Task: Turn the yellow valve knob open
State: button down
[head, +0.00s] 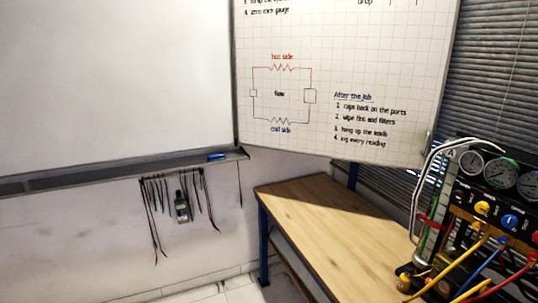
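The yellow valve knob (482,208) is at the right side of the head view, on the front of a gauge rig (462,206). It sits to the left of a blue knob (510,221), below the round gauges. Its exact turn position is too small to tell. A yellow hose (462,264) runs down to the left from below it. My gripper is not in view.
The rig stands at the right end of a wooden bench (325,225), whose visible top is otherwise clear. Blue and red hoses hang in front of the rig. A whiteboard (345,80) and hanging leads (180,205) are on the walls behind.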

aim_at(482, 207)
jog(key=z, duration=1.5)
